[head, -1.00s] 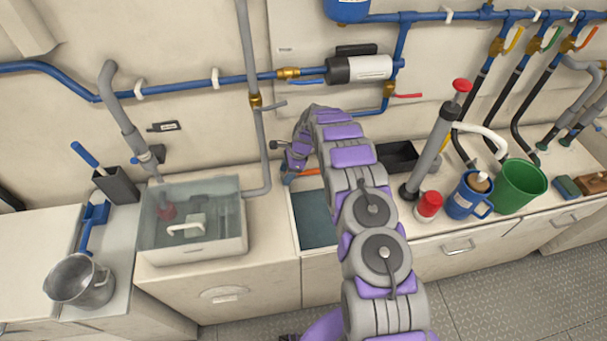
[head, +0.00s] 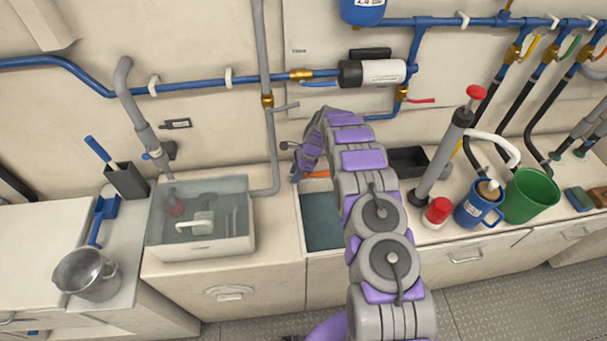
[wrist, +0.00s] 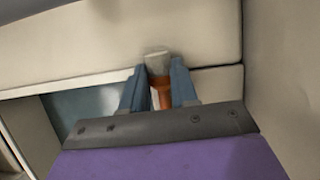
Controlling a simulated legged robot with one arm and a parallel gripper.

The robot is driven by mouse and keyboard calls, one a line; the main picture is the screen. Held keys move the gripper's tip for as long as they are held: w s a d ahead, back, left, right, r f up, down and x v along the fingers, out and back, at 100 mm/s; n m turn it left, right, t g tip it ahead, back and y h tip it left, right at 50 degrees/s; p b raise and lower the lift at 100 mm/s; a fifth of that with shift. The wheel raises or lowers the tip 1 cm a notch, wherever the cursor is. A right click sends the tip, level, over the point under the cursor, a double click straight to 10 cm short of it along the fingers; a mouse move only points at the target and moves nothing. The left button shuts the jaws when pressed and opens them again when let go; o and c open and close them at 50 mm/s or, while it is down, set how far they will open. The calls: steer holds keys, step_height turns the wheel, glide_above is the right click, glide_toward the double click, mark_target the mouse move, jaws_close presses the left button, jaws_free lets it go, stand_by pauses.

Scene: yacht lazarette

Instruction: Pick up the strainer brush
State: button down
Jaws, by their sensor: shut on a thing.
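My gripper (wrist: 158,72) is shut on a narrow piece with an orange body (wrist: 161,92) and a pale grey end (wrist: 157,62), seen between its two blue fingers in the wrist view. This piece may be the strainer brush, but its bristles do not show, so I cannot tell for sure. In the head view my gripper (head: 298,174) is mostly hidden by my arm, at the back left of the open sink recess (head: 322,222). A bit of orange (head: 317,174) shows beside it.
A grey holder (head: 128,182) with a blue handle and a metal pot (head: 88,277) are farther left. A hand pump (head: 440,155), red-capped bottle (head: 437,212), blue mug (head: 475,205) and green bucket (head: 530,197) stand right.

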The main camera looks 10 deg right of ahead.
step_height(320, 180, up, 3)
steer(key=shift+r+p, duration=0.2)
steer(key=shift+p, duration=0.35)
steer(key=shift+s+r, duration=0.2)
steer(key=shift+s, duration=0.05)
steer(key=s+d+r+p, duration=0.1)
steer(key=s+p, duration=0.1)
steer(key=s, duration=1.3)
steer(key=d+r+n+g+h, duration=0.2)
steer(key=d+r+n, duration=0.1)
steer(key=r+n, duration=0.6)
steer(key=d+r+n+g+h, duration=0.2)
steer(key=r+n, duration=0.6)
steer(key=r, duration=0.5)
steer(key=shift+s+d+r+n+g, duration=0.3)
steer(key=shift+s+d+n, duration=0.1)
steer(key=shift+d, duration=0.1)
steer(key=shift+a, duration=0.1)
